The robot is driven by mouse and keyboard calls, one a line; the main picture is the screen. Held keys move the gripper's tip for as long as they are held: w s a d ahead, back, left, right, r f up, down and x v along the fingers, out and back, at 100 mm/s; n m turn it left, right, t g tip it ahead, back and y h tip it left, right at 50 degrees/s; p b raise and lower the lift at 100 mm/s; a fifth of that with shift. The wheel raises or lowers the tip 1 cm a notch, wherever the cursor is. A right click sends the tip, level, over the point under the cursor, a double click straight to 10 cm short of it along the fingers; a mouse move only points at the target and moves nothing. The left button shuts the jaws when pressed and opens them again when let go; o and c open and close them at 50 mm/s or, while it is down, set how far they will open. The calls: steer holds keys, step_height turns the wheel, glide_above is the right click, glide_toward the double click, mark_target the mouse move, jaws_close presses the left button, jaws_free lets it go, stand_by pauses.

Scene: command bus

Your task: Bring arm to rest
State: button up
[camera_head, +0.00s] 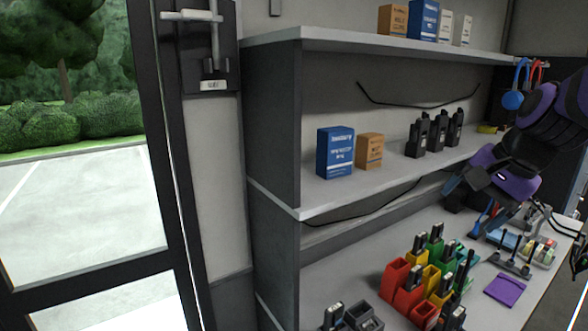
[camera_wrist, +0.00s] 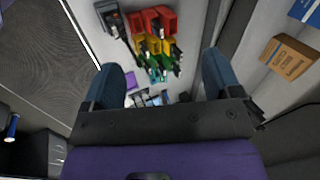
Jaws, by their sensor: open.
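My gripper (camera_wrist: 158,85) is open in the wrist view, its two dark blue fingers set wide apart with nothing between them. In the head view my purple and black arm reaches in from the right, and my gripper (camera_head: 468,200) hangs in front of the shelf unit, above the lower counter. The fingertips are small and partly lost against the dark items behind them there.
The lower counter (camera_head: 395,240) bears red, yellow and green holders (camera_head: 405,283) with radios. The middle shelf (camera_head: 385,172) has a blue box (camera_head: 335,152), an orange box (camera_head: 369,151) and black radios (camera_head: 437,132). A glass door (camera_head: 160,150) stands left.

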steer(key=s+r+n+t+h, duration=0.1)
steer(key=s+r+n+h, duration=0.2)
steer(key=s+n, duration=0.7)
steer(key=shift+s+a+r, duration=0.15)
steer(key=shift+s, duration=2.55)
